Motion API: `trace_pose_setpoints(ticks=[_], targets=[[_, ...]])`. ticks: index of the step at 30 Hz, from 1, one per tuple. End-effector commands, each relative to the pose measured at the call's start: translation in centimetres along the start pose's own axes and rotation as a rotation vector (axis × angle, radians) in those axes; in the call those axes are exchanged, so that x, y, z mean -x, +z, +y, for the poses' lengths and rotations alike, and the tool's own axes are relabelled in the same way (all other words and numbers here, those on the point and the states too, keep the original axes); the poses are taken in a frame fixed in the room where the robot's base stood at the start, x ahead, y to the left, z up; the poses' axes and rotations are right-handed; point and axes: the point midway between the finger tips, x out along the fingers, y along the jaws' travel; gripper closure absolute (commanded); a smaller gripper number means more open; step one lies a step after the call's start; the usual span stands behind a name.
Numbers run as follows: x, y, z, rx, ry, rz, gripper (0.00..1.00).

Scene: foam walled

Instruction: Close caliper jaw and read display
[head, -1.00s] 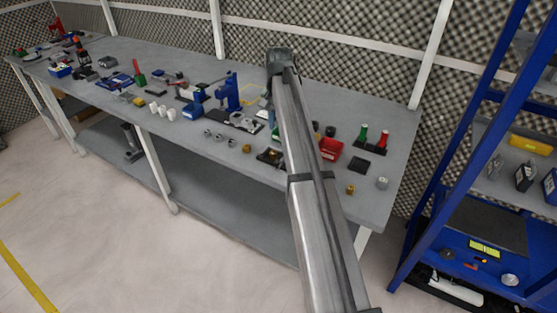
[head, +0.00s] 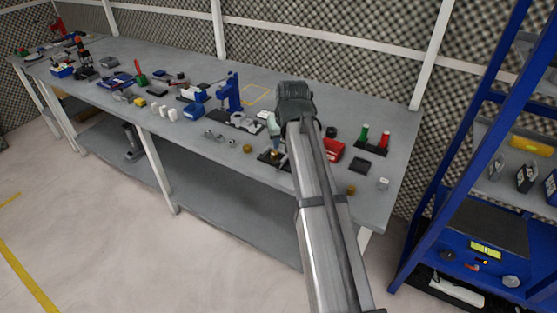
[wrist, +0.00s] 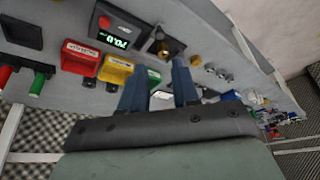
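My gripper (wrist: 160,76) has two blue fingers, set well apart with nothing held between them. In the head view the gripper (head: 277,147) points down over the front part of the bench, partly beside my arm. A black device (wrist: 122,36) with a red button and a lit green digital display lies on the bench ahead of the fingers in the wrist view. Its digits appear upside down and are too small to read surely. A black base with a brass part (wrist: 166,46) sits beside it. I cannot tell which piece is the caliper jaw.
Red (wrist: 80,58), yellow (wrist: 115,70) and green (wrist: 153,76) bins stand close to the fingers. A blue press (head: 231,95) stands left of my arm. Red and green upright pieces (head: 375,137) stand right. A blue shelf rack (head: 455,140) is beyond the bench's right end.

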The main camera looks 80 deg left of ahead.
Motion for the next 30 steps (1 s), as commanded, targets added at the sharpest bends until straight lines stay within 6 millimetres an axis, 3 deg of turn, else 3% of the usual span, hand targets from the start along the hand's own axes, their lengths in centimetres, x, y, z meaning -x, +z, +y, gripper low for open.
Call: trace_pose_setpoints(ticks=[18, 24, 30], targets=[[-10.0, 0.0, 0.0, -0.002, 0.0, -0.002, 0.7], [-12.1, -0.1, 0.0, -0.003, 0.0, -0.001, 0.7], [-12.9, 0.0, 0.0, -0.003, 0.0, -0.001, 0.7]])
